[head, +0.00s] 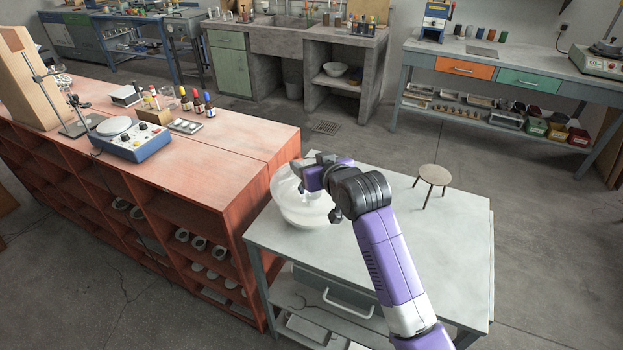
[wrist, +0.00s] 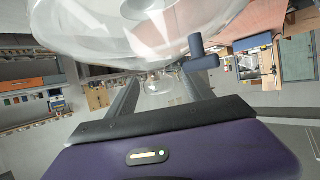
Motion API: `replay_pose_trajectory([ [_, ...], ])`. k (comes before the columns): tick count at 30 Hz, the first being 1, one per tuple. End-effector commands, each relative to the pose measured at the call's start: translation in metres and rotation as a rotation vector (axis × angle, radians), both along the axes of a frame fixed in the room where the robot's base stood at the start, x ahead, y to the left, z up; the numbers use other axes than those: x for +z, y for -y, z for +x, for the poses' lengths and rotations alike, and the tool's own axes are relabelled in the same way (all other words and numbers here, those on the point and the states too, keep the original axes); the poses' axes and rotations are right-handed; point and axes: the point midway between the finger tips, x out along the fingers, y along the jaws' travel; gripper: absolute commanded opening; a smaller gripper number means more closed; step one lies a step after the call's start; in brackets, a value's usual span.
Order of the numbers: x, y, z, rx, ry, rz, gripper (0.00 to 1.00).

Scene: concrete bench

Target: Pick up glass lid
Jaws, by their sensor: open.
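The glass lid (head: 286,183) is a clear dome on top of a round glass vessel (head: 303,217) on the grey table. It fills the top of the wrist view (wrist: 110,35), with a grey-blue stopcock (wrist: 201,54) on its side. My gripper (head: 318,180) is at the lid's right side in the head view and hides part of it. I cannot tell whether the fingers touch the glass.
The grey table (head: 400,240) has free room on the right, around a small wooden stool (head: 433,178). The red bench (head: 215,150) stands close on the left, with a blue-and-white instrument (head: 130,138) and small bottles (head: 198,103) on it.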

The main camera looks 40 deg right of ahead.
Motion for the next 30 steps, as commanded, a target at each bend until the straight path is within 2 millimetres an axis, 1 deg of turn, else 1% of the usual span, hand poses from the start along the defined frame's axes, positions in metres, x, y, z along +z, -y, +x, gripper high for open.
replay_pose_trajectory([
  [3, -0.005, 0.006, 0.013, -0.001, -0.001, 0.001, 0.61],
  [6, -0.007, 0.008, 0.019, -0.001, 0.000, 0.000, 0.61],
  [14, -0.009, 0.008, 0.020, -0.001, 0.001, 0.000, 0.61],
  [15, -0.009, 0.008, 0.020, -0.001, 0.001, 0.000, 0.53],
  [20, -0.009, 0.008, 0.020, -0.001, 0.001, 0.000, 0.21],
  [21, -0.009, 0.008, 0.020, -0.001, 0.001, 0.000, 0.13],
  [23, -0.009, 0.008, 0.020, -0.001, 0.001, 0.000, 0.02],
  [24, -0.009, 0.008, 0.020, -0.001, 0.001, 0.000, 0.00],
  [30, -0.009, 0.008, 0.020, -0.001, 0.000, 0.001, 0.00],
])
